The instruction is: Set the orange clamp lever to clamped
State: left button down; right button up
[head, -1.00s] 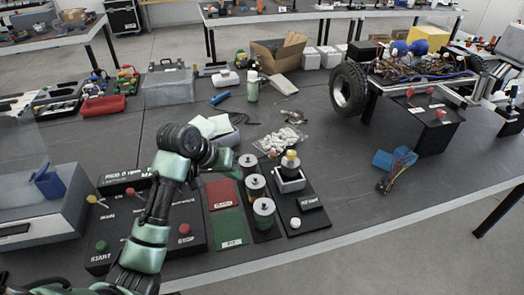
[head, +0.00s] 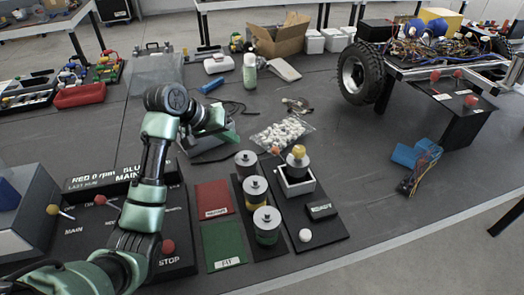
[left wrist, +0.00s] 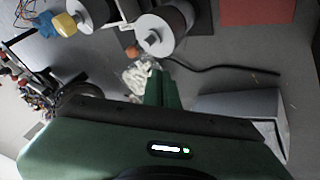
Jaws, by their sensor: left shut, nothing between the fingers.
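The orange clamp lever's ball knob (head: 276,150) shows at the back left of a small white fixture (head: 294,187) on a black base plate. The knob also shows in the left wrist view (left wrist: 131,52). A yellow-topped cylinder (head: 298,153) stands in the fixture. My left gripper (head: 233,137) is to the left of the knob, apart from it, above the table. Its green fingers (left wrist: 159,80) are together and empty in the left wrist view. The lever's arm is too small to make out clearly. My right gripper is not in view.
Several silver-topped cylinders (head: 254,186) stand in a row left of the fixture. A bag of white pieces (head: 282,133) lies behind it. A black block (head: 321,210) and a white ball knob (head: 305,235) sit at its front. Red (head: 213,198) and green pads lie further left.

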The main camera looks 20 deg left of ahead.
aim_at(278, 154)
pick_arm(q)
jog(key=shift+f, duration=0.1)
dwell(0.3)
jog(key=x, duration=1)
jog(key=shift+w+d+p, duration=0.25)
jog(key=shift+w+d, duration=0.05)
jog(key=shift+d, duration=0.65)
jog(key=shift+w+d+p, duration=0.2)
jog(key=shift+w+d, duration=0.1)
jog(key=shift+d, duration=0.6)
jog(key=shift+r, duration=0.25)
